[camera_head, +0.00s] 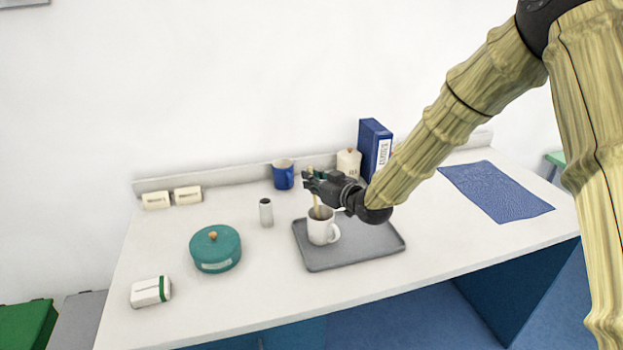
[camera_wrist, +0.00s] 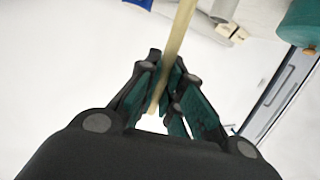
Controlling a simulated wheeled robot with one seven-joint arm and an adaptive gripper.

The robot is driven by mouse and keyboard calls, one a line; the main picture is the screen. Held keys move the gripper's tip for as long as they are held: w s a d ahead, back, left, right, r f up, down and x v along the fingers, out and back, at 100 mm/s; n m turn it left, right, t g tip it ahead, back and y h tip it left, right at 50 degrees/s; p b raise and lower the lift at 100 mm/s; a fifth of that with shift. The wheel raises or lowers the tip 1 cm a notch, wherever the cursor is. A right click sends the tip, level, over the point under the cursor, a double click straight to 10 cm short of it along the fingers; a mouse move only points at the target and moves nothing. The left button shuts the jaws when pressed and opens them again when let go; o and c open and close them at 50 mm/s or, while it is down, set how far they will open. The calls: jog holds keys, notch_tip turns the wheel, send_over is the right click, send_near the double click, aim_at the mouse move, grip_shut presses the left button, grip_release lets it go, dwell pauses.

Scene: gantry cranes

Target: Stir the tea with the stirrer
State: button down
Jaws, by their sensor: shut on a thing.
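My gripper (camera_head: 312,182) is above the white mug (camera_head: 322,228) on the grey tray (camera_head: 375,250). It is shut on a thin wooden stirrer (camera_head: 316,206), which points down into the mug. In the wrist view, the stirrer (camera_wrist: 178,40) runs between the fingers of my gripper (camera_wrist: 165,88). The stirrer's lower end is hidden by the mug wall, and the tea inside cannot be made out.
A teal lidded pot (camera_head: 215,252), a small grey-and-white cylinder (camera_head: 266,213) and a white-and-green box (camera_head: 150,292) stand left of the tray. Behind are a blue mug (camera_head: 283,175), a cream canister (camera_head: 348,163) and a blue box (camera_head: 372,148). A blue cloth (camera_head: 495,190) lies right.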

aim_at(316, 200)
jog(key=shift+s+d+f+b, duration=0.15)
jog(key=shift+f+b, duration=0.4)
jog(key=shift+f, duration=0.45)
jog(key=shift+s+d+f+b, duration=0.15)
jog(key=shift+f+b, duration=0.45)
jog(key=shift+f, duration=0.35)
jog(key=shift+s+d+f+b, duration=0.15)
jog(key=shift+f+b, duration=0.4)
jog(key=shift+f, duration=0.45)
jog(key=shift+a, duration=0.15)
